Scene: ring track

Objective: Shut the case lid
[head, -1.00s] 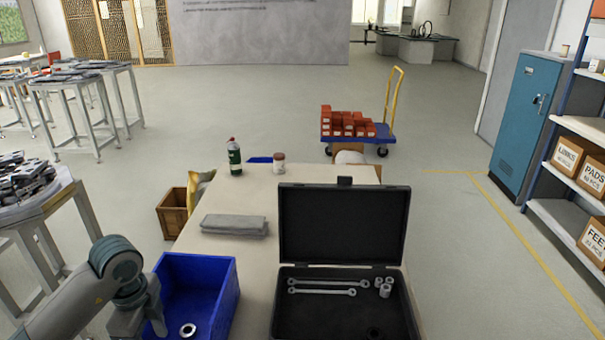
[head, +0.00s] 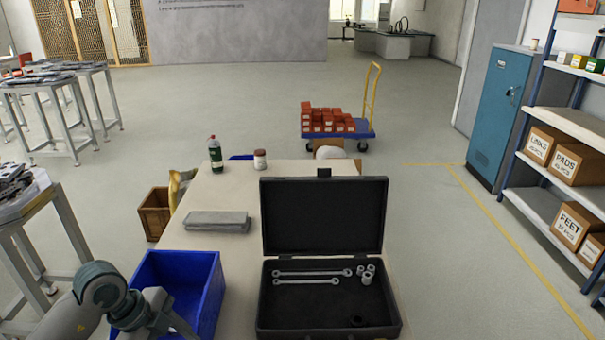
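The black case (head: 329,313) sits on the near part of the table with its lid (head: 323,217) standing open, roughly upright, at the far side. Two wrenches (head: 306,281) and several small metal sockets (head: 366,274) lie in its base, with a dark round thing near the front. My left arm comes in at the lower left, in front of the blue bin. My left gripper (head: 183,328) is only partly in view at the bottom edge, left of the case and apart from it; its fingers cannot be made out. My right gripper is not in view.
A blue bin (head: 207,296) stands left of the case. Shelves with boxes (head: 573,226) stand at the right, beyond open floor.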

